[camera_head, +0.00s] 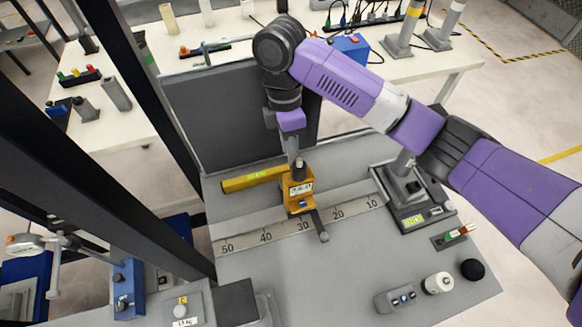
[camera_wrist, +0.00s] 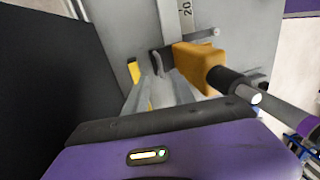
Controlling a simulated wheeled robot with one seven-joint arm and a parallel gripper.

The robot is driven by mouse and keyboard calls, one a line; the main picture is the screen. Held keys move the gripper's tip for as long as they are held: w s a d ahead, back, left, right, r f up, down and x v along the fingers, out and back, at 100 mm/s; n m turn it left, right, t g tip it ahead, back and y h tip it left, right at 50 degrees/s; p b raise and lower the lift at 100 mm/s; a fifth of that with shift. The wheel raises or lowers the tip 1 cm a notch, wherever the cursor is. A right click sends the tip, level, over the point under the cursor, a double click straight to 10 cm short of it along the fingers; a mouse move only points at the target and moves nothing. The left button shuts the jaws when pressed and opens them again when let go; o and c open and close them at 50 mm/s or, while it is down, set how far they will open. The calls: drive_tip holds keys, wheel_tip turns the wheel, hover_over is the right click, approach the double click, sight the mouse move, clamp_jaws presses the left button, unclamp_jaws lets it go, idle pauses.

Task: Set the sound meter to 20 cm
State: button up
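The sound meter, an orange box with a small display (camera_head: 299,188), stands at the back edge of a ruler strip (camera_head: 265,236). The strip is marked 50 to 10 from left to right. A dark arm from the meter crosses the strip between 30 and 20. My gripper (camera_head: 297,166) reaches down from above, right behind the meter's top. In the wrist view, the orange meter body (camera_wrist: 200,66) lies just right of my fingers (camera_wrist: 158,75). The fingertips are close together by a dark part beside the meter; whether they clamp it is unclear.
A yellow bar (camera_head: 254,179) lies left of the meter. A dark grey panel (camera_head: 215,120) stands behind. A grey stand (camera_head: 408,195) sits right of the strip. A black ball (camera_head: 473,269) and white cylinder (camera_head: 437,283) stand front right. The bench front centre is clear.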

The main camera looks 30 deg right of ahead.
drive_tip(key=f, duration=0.3)
drive_tip(key=s+f, duration=0.1)
drive_tip(key=f, duration=0.2)
drive_tip(key=shift+s+a+f+b, duration=0.15)
drive_tip(key=shift+f+b, duration=0.15)
drive_tip(key=shift+f, duration=0.1)
drive_tip(key=shift+c, duration=0.2)
clamp_jaws()
idle(0.9)
